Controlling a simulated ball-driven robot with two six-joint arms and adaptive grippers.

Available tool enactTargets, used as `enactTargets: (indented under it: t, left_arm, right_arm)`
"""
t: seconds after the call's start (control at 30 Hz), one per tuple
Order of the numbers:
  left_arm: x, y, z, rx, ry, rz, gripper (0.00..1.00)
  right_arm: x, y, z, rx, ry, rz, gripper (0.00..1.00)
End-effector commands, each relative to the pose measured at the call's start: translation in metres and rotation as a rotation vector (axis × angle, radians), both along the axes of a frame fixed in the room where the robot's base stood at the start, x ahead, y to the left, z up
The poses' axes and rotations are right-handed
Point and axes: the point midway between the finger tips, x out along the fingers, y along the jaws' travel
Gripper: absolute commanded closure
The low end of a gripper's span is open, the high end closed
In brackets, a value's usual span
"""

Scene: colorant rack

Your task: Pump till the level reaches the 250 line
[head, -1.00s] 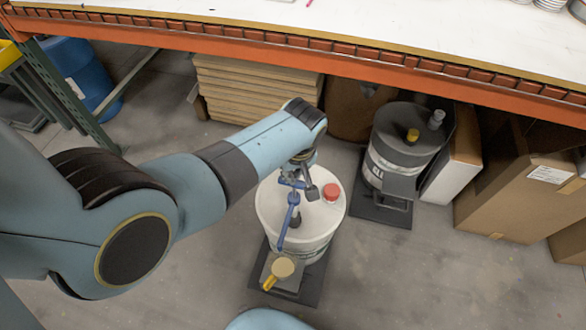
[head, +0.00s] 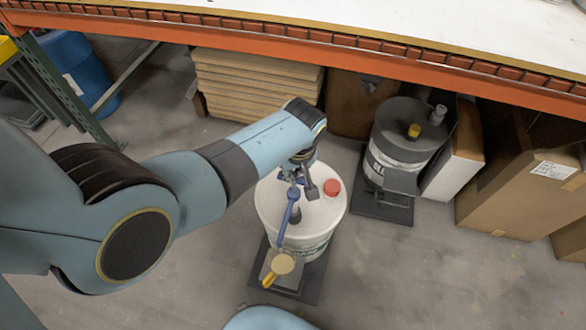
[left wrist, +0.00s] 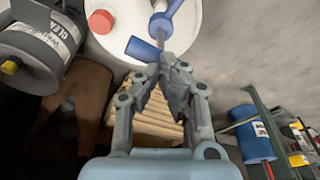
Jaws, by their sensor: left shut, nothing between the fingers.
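A white drum (head: 325,213) with a red cap (head: 332,187) stands on a dark base on the floor. A blue hand pump (head: 292,208) rises from its lid, its spout slanting toward the front. Below the spout is a yellow-handled measuring cup (head: 283,264), seen from above; its level and lines are too small to read. My left gripper (head: 303,183) is over the pump's top. In the left wrist view its fingertips (left wrist: 168,62) are together and empty, close to the blue pump handle (left wrist: 142,48); I cannot tell whether they touch it. My right gripper is not in view.
A grey drum (head: 405,140) with a yellow cap stands to the right, with cardboard boxes (head: 515,190) beyond it. An orange-edged workbench (head: 350,57) overhangs behind. The floor in front and to the right is clear.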

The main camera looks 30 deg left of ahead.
Motion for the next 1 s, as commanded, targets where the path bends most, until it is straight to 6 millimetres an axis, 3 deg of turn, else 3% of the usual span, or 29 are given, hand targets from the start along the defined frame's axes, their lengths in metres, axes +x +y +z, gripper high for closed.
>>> enactTargets:
  t: [0.7, 1.0]
  left_arm:
    - [-0.001, 0.001, -0.054, 0.002, 0.002, -0.001, 1.0]
    - [0.0, 0.001, -0.029, 0.002, 0.001, 0.0, 1.0]
  right_arm:
    - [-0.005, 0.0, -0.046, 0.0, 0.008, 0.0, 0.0]
    - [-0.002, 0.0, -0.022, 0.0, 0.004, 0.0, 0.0]
